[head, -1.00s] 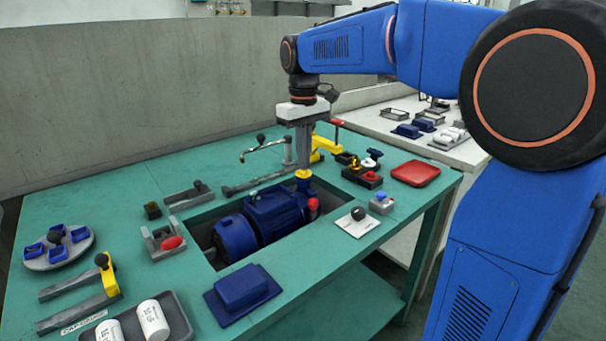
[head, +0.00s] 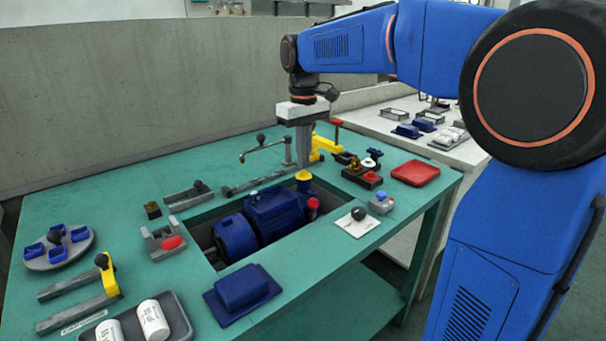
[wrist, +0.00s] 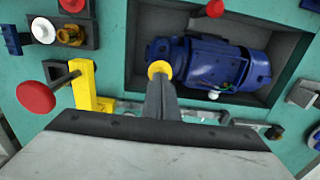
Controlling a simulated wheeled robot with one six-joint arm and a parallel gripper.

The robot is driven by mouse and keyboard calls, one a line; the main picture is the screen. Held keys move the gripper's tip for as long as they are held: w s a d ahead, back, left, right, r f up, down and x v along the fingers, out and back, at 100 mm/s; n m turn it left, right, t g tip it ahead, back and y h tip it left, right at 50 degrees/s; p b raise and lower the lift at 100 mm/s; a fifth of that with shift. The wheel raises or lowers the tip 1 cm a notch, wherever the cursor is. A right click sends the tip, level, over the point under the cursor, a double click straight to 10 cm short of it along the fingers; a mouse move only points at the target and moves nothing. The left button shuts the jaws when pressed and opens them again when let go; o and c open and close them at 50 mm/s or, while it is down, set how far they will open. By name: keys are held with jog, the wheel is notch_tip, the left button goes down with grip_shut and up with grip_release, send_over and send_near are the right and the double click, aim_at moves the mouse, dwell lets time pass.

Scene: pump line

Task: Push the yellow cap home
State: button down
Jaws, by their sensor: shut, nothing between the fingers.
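The yellow cap (head: 303,175) sits on top of the blue pump (head: 274,212), which lies in the recess of the green bench. My gripper (head: 303,166) is shut and points down right over the cap. In the wrist view the fingertips (wrist: 158,82) are together at the yellow cap (wrist: 159,69), and part of the cap shows beyond them. I cannot tell whether the tips touch the cap. The cap's underside and its seat are hidden.
A red cap (head: 313,204) stands beside the yellow one. A yellow clamp (head: 325,146) with a red knob is close behind my gripper. A lever-handled fixture (head: 268,146) stands to the left. A red tray (head: 415,173) lies at the right.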

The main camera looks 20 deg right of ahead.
aim_at(304, 171)
notch_tip(304, 171, up, 6)
jog(key=shift+r, duration=0.2)
dwell(0.7)
